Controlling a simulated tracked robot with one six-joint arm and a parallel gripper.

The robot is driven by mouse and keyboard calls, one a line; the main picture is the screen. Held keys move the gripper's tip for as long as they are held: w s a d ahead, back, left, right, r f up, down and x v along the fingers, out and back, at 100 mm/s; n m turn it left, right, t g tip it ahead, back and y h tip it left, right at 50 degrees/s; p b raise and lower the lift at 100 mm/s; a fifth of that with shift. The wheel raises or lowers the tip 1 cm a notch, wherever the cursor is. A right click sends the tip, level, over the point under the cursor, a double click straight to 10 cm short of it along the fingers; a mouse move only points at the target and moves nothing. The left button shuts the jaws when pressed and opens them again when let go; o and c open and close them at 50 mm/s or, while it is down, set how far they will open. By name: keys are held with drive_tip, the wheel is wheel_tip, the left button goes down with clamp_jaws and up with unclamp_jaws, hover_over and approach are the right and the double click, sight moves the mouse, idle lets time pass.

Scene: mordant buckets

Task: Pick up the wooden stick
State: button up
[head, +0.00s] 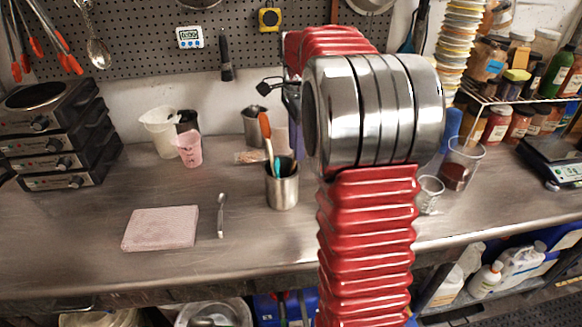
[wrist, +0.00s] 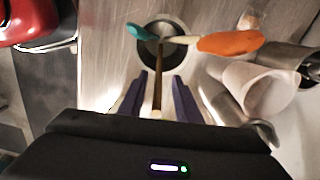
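The wooden stick (wrist: 158,88) is a thin brown rod leaning out of a metal cup (wrist: 147,62). In the wrist view it runs from the cup down between the two dark purple fingers of my gripper (wrist: 160,76). The fingers are apart, with a gap visible on each side of the stick. The metal cup (head: 283,190) stands on the steel bench in the head view, where I cannot clearly make out the stick. My red and chrome arm hides most of the gripper there.
An orange spatula (wrist: 230,42) and a teal-tipped tool (wrist: 140,32) share the cup. A pink beaker (head: 190,150), a white jug (head: 160,130) and another metal cup (head: 254,120) stand behind it. A spoon (head: 221,215) and a pink sponge-like slab (head: 161,228) lie to the left.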

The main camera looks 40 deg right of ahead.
drive_tip(key=shift+f, duration=0.3)
drive_tip(key=shift+c, duration=0.2)
clamp_jaws()
idle(0.4)
